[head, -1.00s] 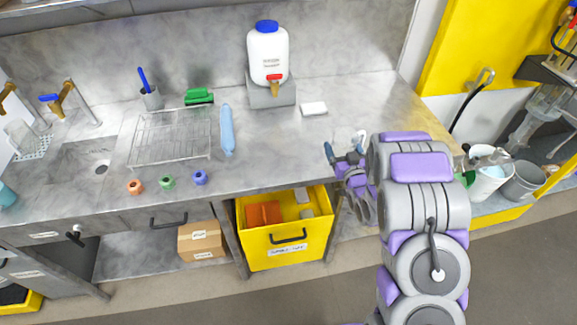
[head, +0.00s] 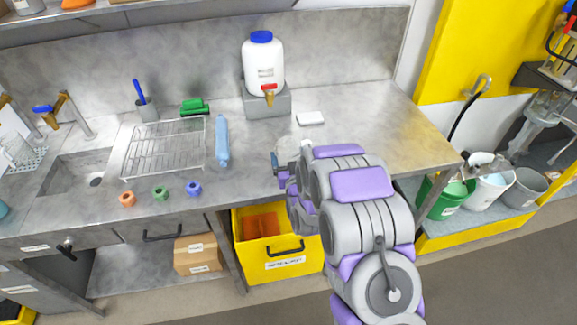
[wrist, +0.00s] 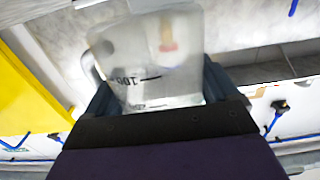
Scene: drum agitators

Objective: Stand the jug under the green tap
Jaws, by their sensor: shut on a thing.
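The jug (wrist: 155,75) is clear, with a handle at its left and dark measuring marks. It fills the upper middle of the wrist view. My gripper (wrist: 157,92) is shut on it, one finger at each side. In the head view my gripper (head: 281,168) is at the bench's front edge, and the jug (head: 290,148) shows faintly, partly hidden by my arm. A white container (head: 263,72) with a blue cap has a red-handled tap (head: 269,93). A blue-handled tap (head: 45,113) stands by the sink at left. I make out no green-handled tap.
A wire rack (head: 165,150), a blue bottle (head: 222,140) and a white block (head: 310,118) lie on the bench (head: 365,125). Orange, green and blue rings (head: 161,193) lie near its front edge. The open yellow drawer (head: 290,268) is below. The bench's right side is clear.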

